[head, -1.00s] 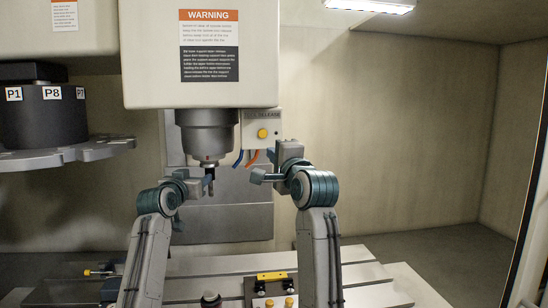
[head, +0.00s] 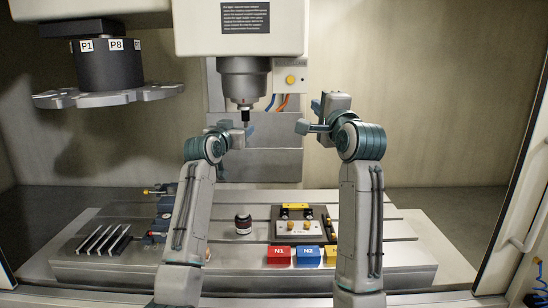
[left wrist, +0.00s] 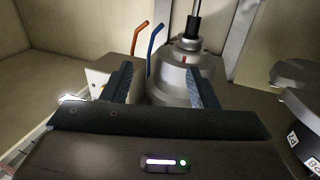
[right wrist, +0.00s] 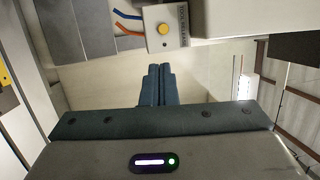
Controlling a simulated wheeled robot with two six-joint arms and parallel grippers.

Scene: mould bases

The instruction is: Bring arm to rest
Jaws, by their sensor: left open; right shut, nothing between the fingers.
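My left gripper (head: 237,133) is raised beside the lower end of the grey spindle (head: 244,78) in the head view. In the left wrist view its two fingers (left wrist: 162,85) stand apart with the spindle showing behind and between them. I cannot tell there whether they touch it; the jaws look empty. My right gripper (head: 308,116) is raised to the right of the spindle, below the release box (head: 290,79). In the right wrist view its fingers (right wrist: 157,80) are together with nothing between them. Both arms stand upright over the table.
The slotted table (head: 400,255) carries a dark round part (head: 243,224), a plate with yellow pieces (head: 296,227), a red block N1 (head: 279,256), a blue block N2 (head: 309,257) and a slatted rack (head: 104,240). A tool carousel (head: 108,95) hangs at left. Free room lies at right.

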